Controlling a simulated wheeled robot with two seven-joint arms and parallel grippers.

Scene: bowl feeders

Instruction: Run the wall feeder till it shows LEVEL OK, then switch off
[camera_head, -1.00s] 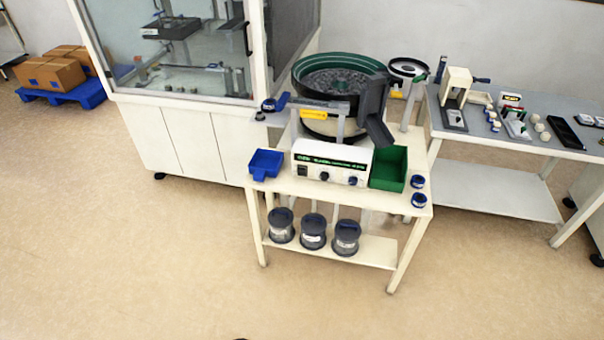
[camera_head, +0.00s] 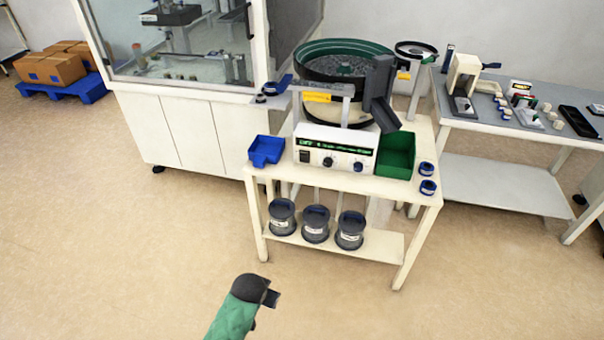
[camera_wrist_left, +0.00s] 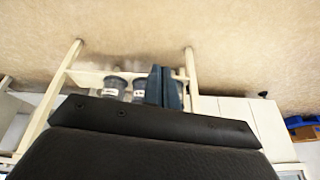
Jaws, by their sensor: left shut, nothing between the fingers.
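A large bowl feeder (camera_head: 345,67) with a green rim and grey parts inside stands on a cream stand. A white control box (camera_head: 334,150) with a dark switch (camera_head: 304,156) and two dark knobs (camera_head: 342,163) sits in front of it. Its lettering is too small to read. A smaller bowl (camera_head: 416,50) stands behind to the right, nearer the wall. I cannot make out a LEVEL OK sign. My left gripper (camera_head: 271,298) is low in front of the stand, apart from it, shut and empty. Its closed fingers show in the left wrist view (camera_wrist_left: 165,87). My right gripper is out of view.
A blue bin (camera_head: 266,151) and a green bin (camera_head: 397,154) flank the box. Lidded jars (camera_head: 316,224) stand on the lower shelf (camera_head: 380,244). A glazed cabinet (camera_head: 185,125) is left, a workbench (camera_head: 500,120) right. The floor in front is clear.

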